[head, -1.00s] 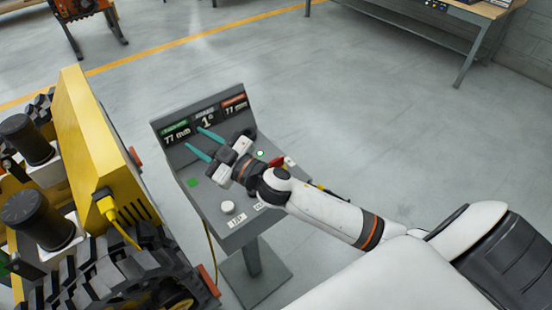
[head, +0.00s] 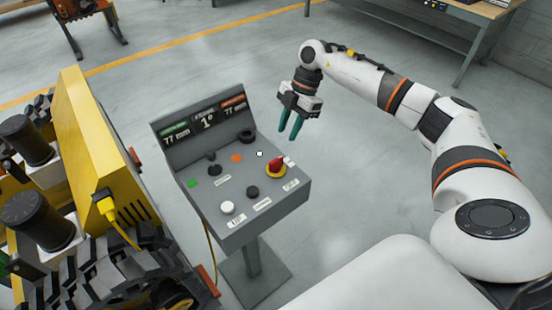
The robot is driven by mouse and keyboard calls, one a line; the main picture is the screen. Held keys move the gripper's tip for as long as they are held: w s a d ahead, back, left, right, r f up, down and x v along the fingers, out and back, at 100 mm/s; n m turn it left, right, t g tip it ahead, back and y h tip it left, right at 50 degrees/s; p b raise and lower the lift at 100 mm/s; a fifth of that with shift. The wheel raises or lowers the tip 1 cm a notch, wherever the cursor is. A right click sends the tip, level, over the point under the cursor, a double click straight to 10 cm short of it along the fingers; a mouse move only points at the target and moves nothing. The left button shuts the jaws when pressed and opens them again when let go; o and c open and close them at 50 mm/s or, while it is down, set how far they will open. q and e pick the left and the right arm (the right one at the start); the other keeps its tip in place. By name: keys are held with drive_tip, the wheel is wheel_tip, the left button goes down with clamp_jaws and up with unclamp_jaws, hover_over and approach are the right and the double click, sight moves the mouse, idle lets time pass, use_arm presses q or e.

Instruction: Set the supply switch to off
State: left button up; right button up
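A grey control console (head: 262,215) on a post stands in the middle of the head view. My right gripper (head: 289,133) hangs above and behind the console's right edge, teal fingers pointing down. Its fingers are apart, with nothing between them, clear of the red knob. My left gripper is not in view.
Floor behind the console is clear.

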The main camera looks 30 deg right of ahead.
sight(276, 160)
drive_tip(key=p+x, duration=0.3)
drive_tip(key=x, duration=0.7)
drive_tip(key=shift+a, duration=0.2)
drive_tip(key=shift+a+f, duration=0.1)
drive_tip(key=shift+f, duration=0.35)
drive_tip(key=shift+c, duration=0.4)
clamp_jaws()
